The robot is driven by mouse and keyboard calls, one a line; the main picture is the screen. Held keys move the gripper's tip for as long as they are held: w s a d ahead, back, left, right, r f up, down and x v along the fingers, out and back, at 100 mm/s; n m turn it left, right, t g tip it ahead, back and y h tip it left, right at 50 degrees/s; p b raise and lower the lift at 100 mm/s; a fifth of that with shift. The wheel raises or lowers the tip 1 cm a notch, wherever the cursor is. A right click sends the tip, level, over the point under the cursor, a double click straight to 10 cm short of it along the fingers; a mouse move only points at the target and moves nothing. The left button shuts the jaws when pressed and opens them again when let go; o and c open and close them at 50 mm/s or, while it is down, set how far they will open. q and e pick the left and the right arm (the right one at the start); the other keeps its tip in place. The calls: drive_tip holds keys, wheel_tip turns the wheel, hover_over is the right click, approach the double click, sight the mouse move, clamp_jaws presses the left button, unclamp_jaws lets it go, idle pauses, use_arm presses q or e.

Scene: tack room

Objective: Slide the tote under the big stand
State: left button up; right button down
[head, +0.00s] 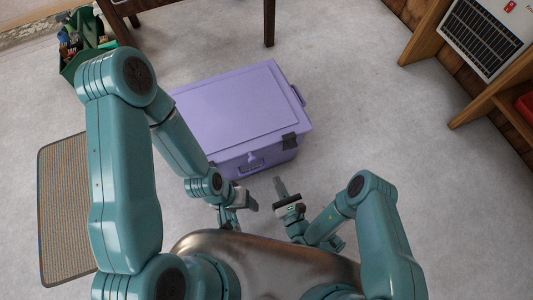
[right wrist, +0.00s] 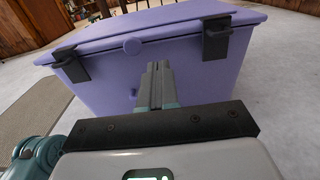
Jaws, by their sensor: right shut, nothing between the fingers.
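The purple tote (head: 232,105), a lidded box with dark latches, sits on the floor ahead of me. Its front with a round knob and two latches fills much of the right wrist view (right wrist: 195,75). My right gripper (head: 280,186) is shut and empty, pointing at the tote's front near its right corner; whether it touches is unclear. Its fingers are together in the right wrist view (right wrist: 155,72). My left gripper (head: 250,204) is low before the tote's front, partly hidden by its own wrist.
A green bin (head: 88,58) with mixed things stands at the back left. A brown woven mat (head: 65,205) lies at left. Wooden shelving (head: 425,35) with a panel heater (head: 482,38) lines the right wall. Floor between tote and stand is clear.

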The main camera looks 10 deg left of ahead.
drive_tip(key=b+x, duration=0.3)
drive_tip(key=x, duration=0.8)
drive_tip(key=shift+a+b, duration=0.2)
drive_tip(key=shift+b, duration=0.15)
drive_tip(key=shift+w, duration=0.2)
